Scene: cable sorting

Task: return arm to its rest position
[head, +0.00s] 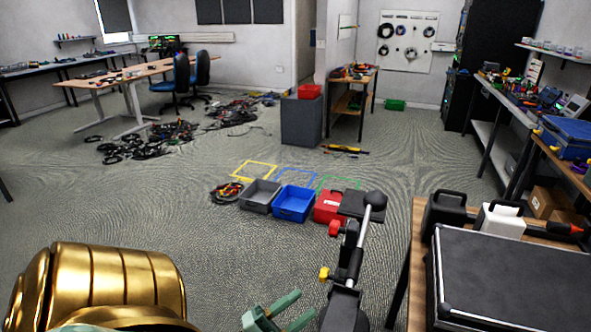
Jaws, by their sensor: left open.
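My left gripper (305,303) shows at the bottom middle of the head view, with green fingers. It is open, and I see nothing between its fingers. The gold shell of my left arm (95,280) fills the bottom left corner. Most of the gripper's body and wrist is cut off by the lower edge. My right gripper is not in view.
A black jointed stand (352,262) rises just right of the gripper. Beyond it are grey (260,196), blue (294,203) and red (328,207) bins and a cable coil (227,192). A black case (510,275) lies on the right table. Left-middle floor is clear.

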